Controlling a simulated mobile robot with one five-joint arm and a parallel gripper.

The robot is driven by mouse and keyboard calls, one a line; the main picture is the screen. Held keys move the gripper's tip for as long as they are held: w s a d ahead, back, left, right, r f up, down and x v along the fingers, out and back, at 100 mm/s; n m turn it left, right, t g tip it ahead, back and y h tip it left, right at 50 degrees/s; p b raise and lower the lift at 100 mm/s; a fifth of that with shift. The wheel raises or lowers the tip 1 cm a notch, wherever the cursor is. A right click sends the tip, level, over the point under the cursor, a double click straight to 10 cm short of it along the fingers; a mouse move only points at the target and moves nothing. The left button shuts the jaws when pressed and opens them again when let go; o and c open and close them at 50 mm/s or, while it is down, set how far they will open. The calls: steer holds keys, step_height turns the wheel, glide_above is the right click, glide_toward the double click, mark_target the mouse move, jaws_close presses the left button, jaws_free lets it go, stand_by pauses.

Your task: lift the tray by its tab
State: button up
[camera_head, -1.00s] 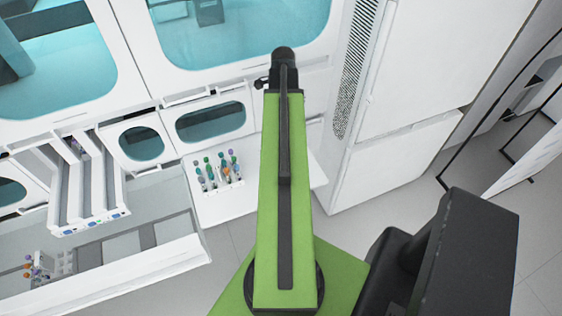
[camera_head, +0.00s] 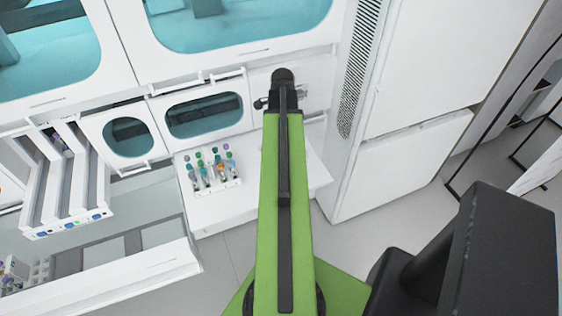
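A small white tray (camera_head: 216,188) holds several tubes with green, purple, orange and grey caps. It stands on a white shelf, left of my arm, and the tubes are upright. I cannot make out its tab. My gripper (camera_head: 283,78) is at the far end of my green arm, beyond and to the right of the tray. It is apart from the tray in the picture.
The white shelf (camera_head: 205,215) has bare room around the tray. Blue-windowed white cabinets stand behind it. A white machine with several lanes (camera_head: 65,215) is at the left. Another tube rack (camera_head: 38,270) is at the lower left. A tall white cabinet (camera_head: 400,165) stands at right.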

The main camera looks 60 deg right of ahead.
steer(key=c, duration=1.6)
steer(key=shift+c, duration=0.2)
